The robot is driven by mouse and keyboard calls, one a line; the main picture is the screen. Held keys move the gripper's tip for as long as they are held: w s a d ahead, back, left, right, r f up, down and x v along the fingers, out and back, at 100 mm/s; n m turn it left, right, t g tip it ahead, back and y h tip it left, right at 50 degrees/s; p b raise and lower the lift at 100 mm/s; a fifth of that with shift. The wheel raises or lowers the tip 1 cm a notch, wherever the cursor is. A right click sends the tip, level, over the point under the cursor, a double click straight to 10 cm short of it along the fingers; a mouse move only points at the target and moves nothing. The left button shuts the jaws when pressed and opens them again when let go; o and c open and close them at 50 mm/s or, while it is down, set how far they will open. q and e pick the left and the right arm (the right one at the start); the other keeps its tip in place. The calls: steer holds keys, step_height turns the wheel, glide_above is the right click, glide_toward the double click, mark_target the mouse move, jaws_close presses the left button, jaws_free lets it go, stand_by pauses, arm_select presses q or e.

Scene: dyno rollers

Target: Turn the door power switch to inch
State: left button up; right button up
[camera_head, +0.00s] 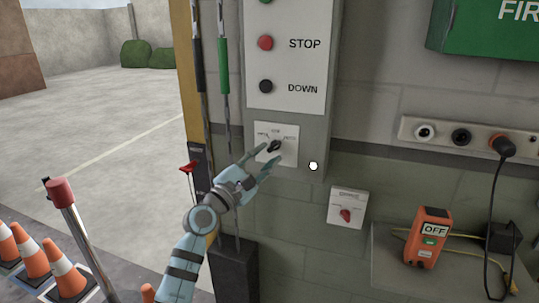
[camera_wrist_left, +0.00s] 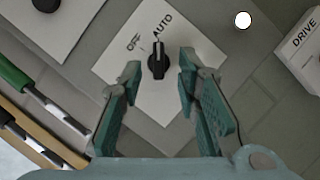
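The door power switch is a black rotary knob (camera_head: 274,146) on a white plate (camera_head: 289,157) below the door buttons. It also shows in the left wrist view (camera_wrist_left: 158,66), where the OFF and AUTO labels are readable near its top. The knob is turned toward the AUTO side. The left label is too small to read surely in the head view. My left gripper (camera_head: 271,153) is open in front of the plate, with its fingers (camera_wrist_left: 161,64) on either side of the knob and gaps visible between them. My right gripper is in neither view.
The grey panel with STOP (camera_head: 265,43) and DOWN (camera_head: 266,86) buttons is above. A red rotary switch (camera_head: 345,214) is on a plate at lower right. An orange device marked OFF (camera_head: 428,237) stands on a ledge. Traffic cones (camera_head: 66,272) are at lower left.

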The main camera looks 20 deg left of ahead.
arm_select(q)
steer(key=shift+x, duration=1.05)
steer(key=shift+a, duration=0.1)
jaws_close()
